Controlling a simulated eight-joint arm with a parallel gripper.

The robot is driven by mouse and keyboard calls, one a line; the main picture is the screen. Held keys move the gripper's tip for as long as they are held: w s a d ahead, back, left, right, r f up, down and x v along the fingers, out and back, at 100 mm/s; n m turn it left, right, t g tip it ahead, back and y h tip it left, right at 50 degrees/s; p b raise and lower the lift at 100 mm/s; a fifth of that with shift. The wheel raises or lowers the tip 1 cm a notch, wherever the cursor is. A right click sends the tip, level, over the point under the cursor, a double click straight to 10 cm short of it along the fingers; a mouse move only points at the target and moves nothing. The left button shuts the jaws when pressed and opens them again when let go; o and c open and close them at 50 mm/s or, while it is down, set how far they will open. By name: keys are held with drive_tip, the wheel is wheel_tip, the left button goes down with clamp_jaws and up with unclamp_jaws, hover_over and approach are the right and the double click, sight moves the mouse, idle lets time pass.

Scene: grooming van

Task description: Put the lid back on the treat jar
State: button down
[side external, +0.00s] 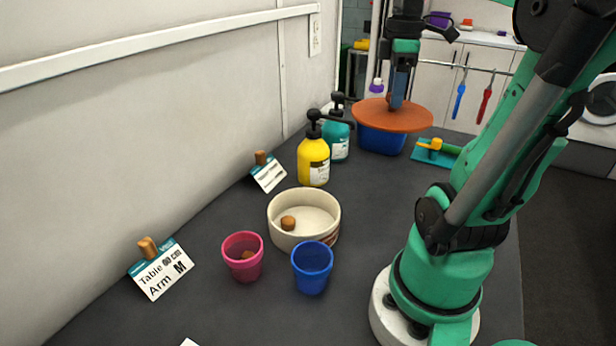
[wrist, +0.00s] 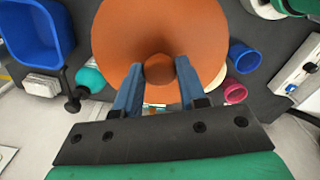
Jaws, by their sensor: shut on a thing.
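The lid (side external: 375,114) is a flat orange-brown disc with a round knob (wrist: 158,72). My gripper (side external: 398,98) is shut on the knob and holds the lid about level. In the side view the lid overlaps a blue bin (side external: 383,140), well behind the jar. A wide, low cream jar (side external: 290,235) stands open on the dark table, with a small brown piece (side external: 288,223) inside. In the wrist view, the lid (wrist: 120,40) fills the middle between my blue fingers and hides most of what lies beneath; a cream edge (wrist: 217,76) shows at its right.
A yellow pump bottle (side external: 313,162) and a teal one (side external: 340,142) stand behind the jar, near the lid. A pink cup (side external: 243,268) and a blue cup (side external: 312,278) stand in front of it. Cards (side external: 163,270) stand along the wall.

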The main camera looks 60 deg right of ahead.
sight(389, 94)
drive_tip(key=r, duration=0.4)
drive_tip(key=shift+w+a+r, duration=0.25)
drive_tip(key=shift+w+r, duration=0.1)
drive_tip(key=shift+w, duration=0.05)
drive_tip(key=w+a+n, duration=0.6)
drive_tip(key=w+a, duration=0.3)
drive_tip(key=a, duration=0.3)
drive_tip(key=shift+w+a+f, duration=0.1)
drive_tip(key=shift+a+f, duration=0.05)
drive_tip(key=shift+f, duration=4.7)
drive_tip(key=shift+a+f, duration=0.1)
drive_tip(key=shift+f, duration=4.7)
drive_tip(key=shift+f, duration=0.15)
unclamp_jaws()
